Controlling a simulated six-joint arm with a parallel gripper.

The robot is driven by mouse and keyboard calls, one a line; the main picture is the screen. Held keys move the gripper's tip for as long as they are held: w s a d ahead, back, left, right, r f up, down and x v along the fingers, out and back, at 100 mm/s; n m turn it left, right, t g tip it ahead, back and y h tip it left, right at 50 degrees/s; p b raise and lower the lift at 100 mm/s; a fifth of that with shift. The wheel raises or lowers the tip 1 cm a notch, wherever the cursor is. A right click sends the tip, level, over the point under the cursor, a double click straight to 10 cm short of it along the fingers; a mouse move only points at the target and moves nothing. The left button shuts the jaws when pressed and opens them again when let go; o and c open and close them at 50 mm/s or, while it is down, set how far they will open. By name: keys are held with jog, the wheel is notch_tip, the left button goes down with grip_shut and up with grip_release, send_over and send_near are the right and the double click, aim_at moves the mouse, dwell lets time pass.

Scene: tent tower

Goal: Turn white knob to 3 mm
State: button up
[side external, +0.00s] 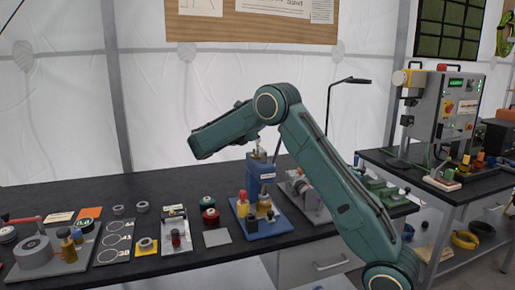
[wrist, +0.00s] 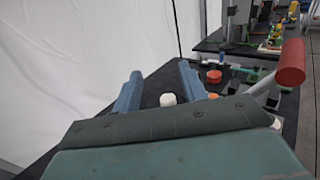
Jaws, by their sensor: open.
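A small white rounded piece (wrist: 168,99) shows between the blue-grey fingers of my gripper (wrist: 158,72) in the wrist view. It may be the white knob, but its scale marks are too small to read. My gripper is open, with a wide gap between the fingers. I cannot tell how far the white piece is from them. In the side view, my green arm reaches left over the bench, and I cannot make out the fingers there. I cannot pick out the white knob in the side view.
A blue press-like device (side external: 262,170) on a blue base stands below my arm. Several fixtures and rings cover the dark bench (side external: 185,262) to the left.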

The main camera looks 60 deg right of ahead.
jog(key=shift+r, duration=1.1)
jog(key=shift+o, duration=0.2)
jog(key=s+a+f+m+t, duration=0.2)
jog(key=a+m, duration=0.2)
jog(key=m, duration=0.6)
jog(key=s+a+f+m+t+y, duration=0.1)
jog(key=s+a+f+m+t, duration=0.1)
jog(key=m, duration=0.8)
jog(key=s+a+f+m+t, duration=0.2)
jog(key=a+m, duration=0.4)
jog(key=m, duration=0.4)
jog(key=shift+s+f+m+t+y, duration=0.3)
jog(key=shift+s+f+m+t, duration=0.1)
jog(key=shift+f+t, duration=0.55)
jog(key=shift+w+d+r, duration=0.1)
jog(key=shift+d, duration=0.1)
jog(key=shift+x, duration=6.75)
